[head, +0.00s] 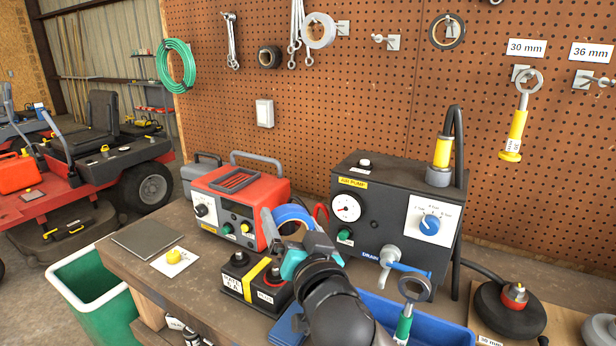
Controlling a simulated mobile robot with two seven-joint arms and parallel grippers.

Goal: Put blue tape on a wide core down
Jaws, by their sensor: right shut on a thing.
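The blue tape (291,212) is a ring seen partly behind my right gripper (291,240). The right gripper, with teal parts and grey fingers, is shut on it. The tape is in front of the gap between the red charger box and the black air pump box. Its lower part and much of its core are hidden by the gripper, and I cannot tell how far it is above the bench. My left gripper is not in view.
A red charger (240,205), a black pump box (395,215) and a battery (250,280) crowd the wooden bench (150,262). A blue bin (440,328) is at the front. Rolls and wrenches hang on the pegboard (330,100). A green bin (90,290) stands at left.

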